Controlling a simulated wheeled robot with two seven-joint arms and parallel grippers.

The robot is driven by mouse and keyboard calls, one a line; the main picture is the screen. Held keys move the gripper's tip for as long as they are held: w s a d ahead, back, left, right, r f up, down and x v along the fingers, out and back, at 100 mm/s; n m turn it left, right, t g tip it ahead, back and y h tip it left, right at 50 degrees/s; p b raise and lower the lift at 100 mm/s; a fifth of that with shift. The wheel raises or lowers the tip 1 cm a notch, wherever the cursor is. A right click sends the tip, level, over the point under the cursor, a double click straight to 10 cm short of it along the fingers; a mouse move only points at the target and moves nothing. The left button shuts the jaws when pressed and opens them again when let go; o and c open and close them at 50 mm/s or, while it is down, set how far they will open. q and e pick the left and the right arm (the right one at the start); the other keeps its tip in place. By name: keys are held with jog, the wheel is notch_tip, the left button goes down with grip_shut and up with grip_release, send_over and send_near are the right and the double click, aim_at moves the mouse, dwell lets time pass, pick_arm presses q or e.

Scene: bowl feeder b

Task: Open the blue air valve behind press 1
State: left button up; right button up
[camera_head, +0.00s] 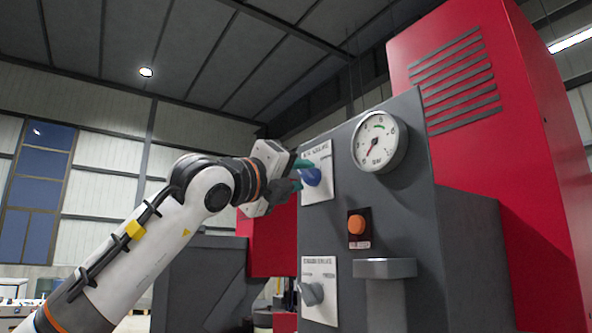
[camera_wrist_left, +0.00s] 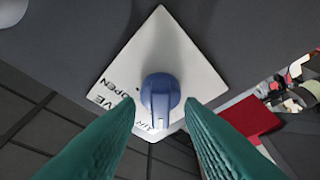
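The blue air valve (camera_head: 311,177) is a round knob with a raised grip bar on a white label plate (camera_head: 319,160), on the grey panel. In the left wrist view the blue knob (camera_wrist_left: 160,92) sits in the middle of the tilted plate (camera_wrist_left: 165,48), which reads "OPEN" at its left. My left gripper (camera_head: 300,174) is at the knob, its green fingers (camera_wrist_left: 160,108) apart on either side of it. A gap shows between each fingertip and the knob in the wrist view. My right gripper is not in view.
A grey ledge (camera_head: 385,268) sticks out below. A red cabinet (camera_head: 500,150) stands behind.

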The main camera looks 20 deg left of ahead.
pick_arm(q)
jog(key=shift+w+f, duration=0.1)
jog(key=shift+w, duration=0.05)
jog(key=shift+c, duration=0.4)
grip_shut()
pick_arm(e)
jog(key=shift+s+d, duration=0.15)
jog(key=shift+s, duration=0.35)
